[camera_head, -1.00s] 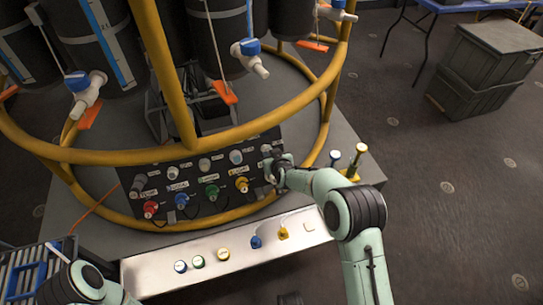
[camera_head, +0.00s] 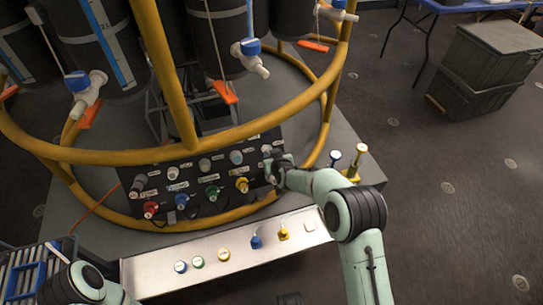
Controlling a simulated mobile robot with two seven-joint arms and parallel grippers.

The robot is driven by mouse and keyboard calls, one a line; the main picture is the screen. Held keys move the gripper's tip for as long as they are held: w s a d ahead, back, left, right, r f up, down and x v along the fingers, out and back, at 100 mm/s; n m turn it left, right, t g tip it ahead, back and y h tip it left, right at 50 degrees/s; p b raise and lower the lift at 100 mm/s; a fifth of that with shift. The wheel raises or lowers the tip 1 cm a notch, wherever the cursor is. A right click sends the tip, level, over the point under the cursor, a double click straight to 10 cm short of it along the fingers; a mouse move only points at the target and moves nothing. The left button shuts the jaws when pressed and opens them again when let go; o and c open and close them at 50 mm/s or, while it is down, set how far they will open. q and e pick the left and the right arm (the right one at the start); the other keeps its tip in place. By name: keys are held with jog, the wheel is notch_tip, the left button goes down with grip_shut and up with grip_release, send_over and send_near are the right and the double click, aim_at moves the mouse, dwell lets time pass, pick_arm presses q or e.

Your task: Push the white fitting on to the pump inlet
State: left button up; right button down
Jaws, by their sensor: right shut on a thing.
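The black pump panel (camera_head: 224,202) stands inside the yellow frame, with a row of grey and white fittings above a row of red, blue, green and yellow ones. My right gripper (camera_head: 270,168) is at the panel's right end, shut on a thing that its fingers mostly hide. A small whitish piece (camera_head: 266,149) shows just above the fingers; I cannot tell whether it is the white fitting or part of the panel. The inlet behind the gripper is hidden. My left arm (camera_head: 82,287) shows at the lower left; its gripper is out of the picture.
A pale tray (camera_head: 150,277) in front of the panel holds several coloured caps. A blue rack (camera_head: 30,272) is at the lower left. Yellow rails (camera_head: 185,152) cross above the panel. Dark crates (camera_head: 485,70) stand far right.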

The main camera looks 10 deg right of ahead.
pick_arm(q)
jog(key=shift+f+b, duration=0.35)
jog(key=shift+f, duration=0.05)
pick_arm(e)
jog(key=shift+w+f, duration=0.2)
jog(key=shift+w, duration=0.05)
dwell(0.8)
jog(key=c, duration=0.8)
grip_release()
pick_arm(q)
jog(key=w+d+r+t+p, duration=0.1)
jog(key=w+r+t, duration=0.25)
jog(key=w, duration=0.45)
jog(key=shift+m+g+h, duration=0.3)
jog(key=shift+m+g, duration=0.1)
jog(key=shift+g, duration=0.45)
jog(key=s+d+r+p, duration=0.2)
jog(key=s+r, duration=0.1)
jog(key=shift+s+d+p, duration=0.15)
jog(key=shift+s+p, duration=0.15)
jog(key=shift+p, duration=0.1)
pick_arm(e)
jog(key=v, duration=1.3)
jog(key=shift+s+r, duration=0.15)
jog(key=shift+r, duration=0.05)
